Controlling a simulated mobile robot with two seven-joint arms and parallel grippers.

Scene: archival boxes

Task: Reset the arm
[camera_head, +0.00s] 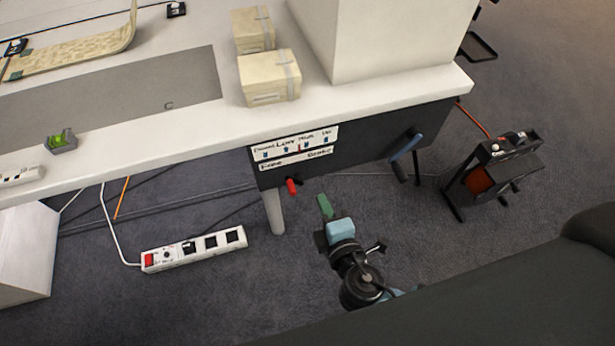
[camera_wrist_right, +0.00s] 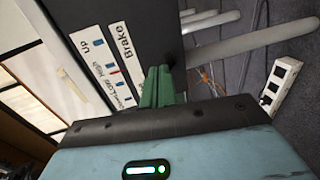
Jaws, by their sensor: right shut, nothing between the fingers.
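My right arm comes in from the bottom of the head view. Its gripper (camera_head: 325,206) has green fingers and is shut and empty. It hangs in front of the table edge, below and a little right of a red lever (camera_head: 292,186), with a visible gap in the picture. In the right wrist view the green fingers (camera_wrist_right: 158,86) are together and point toward the dark control panel (camera_wrist_right: 120,40) with its white labels. The panel also shows in the head view (camera_head: 370,158). My left gripper is not in view.
The white table (camera_head: 200,125) carries two cardboard boxes (camera_head: 270,78) (camera_head: 253,30) and a grey mat (camera_head: 120,95). A blue-handled crank (camera_head: 406,146) sticks out of the panel. A power strip (camera_head: 195,249) lies on the floor. A cable reel (camera_head: 490,175) stands right.

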